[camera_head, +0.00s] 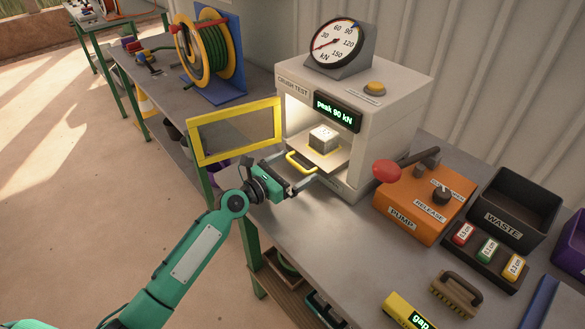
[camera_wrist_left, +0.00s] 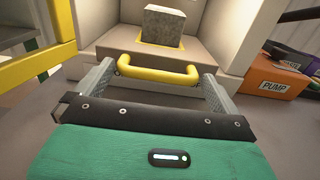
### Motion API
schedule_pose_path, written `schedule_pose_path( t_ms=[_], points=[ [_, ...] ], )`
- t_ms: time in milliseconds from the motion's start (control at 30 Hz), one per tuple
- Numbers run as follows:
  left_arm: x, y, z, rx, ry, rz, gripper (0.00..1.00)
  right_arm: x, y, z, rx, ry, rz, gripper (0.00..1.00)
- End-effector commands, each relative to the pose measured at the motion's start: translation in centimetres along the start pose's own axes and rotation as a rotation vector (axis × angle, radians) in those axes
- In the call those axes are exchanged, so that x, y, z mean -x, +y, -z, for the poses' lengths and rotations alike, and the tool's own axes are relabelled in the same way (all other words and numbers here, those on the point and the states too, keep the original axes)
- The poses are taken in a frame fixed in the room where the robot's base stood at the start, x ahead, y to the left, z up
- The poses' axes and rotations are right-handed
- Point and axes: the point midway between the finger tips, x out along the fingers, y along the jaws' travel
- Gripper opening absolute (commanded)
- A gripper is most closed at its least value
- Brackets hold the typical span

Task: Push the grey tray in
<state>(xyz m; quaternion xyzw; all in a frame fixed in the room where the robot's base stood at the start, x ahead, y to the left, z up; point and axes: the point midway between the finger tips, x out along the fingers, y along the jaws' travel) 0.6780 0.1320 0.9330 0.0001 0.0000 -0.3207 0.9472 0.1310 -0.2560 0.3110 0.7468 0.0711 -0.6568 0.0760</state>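The grey tray (camera_head: 331,157) sits at the press opening with its yellow handle (camera_head: 300,164) facing out. A grey concrete block (camera_head: 323,137) stands on the tray; the block also shows in the wrist view (camera_wrist_left: 164,27). My left gripper (camera_head: 304,182) is in front of the tray, close to the handle. In the wrist view its fingers are spread wide, one on each side of the yellow handle (camera_wrist_left: 158,70), and hold nothing. I cannot tell whether they touch the tray. My right gripper is in neither view.
The press (camera_head: 385,117) has its yellow-framed door (camera_head: 237,152) swung open to the left. Its display reads "peak 90 kN". An orange pump box (camera_head: 407,210) with a red-knobbed lever stands right of it. A black waste bin (camera_head: 520,205), samples and a brush (camera_head: 457,290) lie farther right.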

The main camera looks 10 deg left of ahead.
Motion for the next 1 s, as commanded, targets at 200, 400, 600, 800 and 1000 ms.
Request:
schedule_pose_path(
  t_ms=[200, 400, 600, 800, 1000],
  points=[
    [0.0, 0.0, 0.0, 0.000, 0.000, 0.001, 0.59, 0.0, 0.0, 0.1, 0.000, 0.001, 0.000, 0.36],
    [-1.0, 0.0, 0.0, 0.003, 0.000, 0.000, 0.52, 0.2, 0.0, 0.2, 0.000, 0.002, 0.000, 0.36],
    [-3.6, 0.0, -0.1, 0.002, -0.001, 0.000, 0.52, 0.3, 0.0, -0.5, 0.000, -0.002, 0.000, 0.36],
    [-4.1, -0.1, 0.1, 0.002, 0.001, 0.001, 0.52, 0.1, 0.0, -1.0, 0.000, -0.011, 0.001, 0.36],
    [-4.0, -0.1, 0.1, 0.002, 0.001, 0.002, 1.00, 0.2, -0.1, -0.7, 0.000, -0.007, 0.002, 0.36]
  ],
)
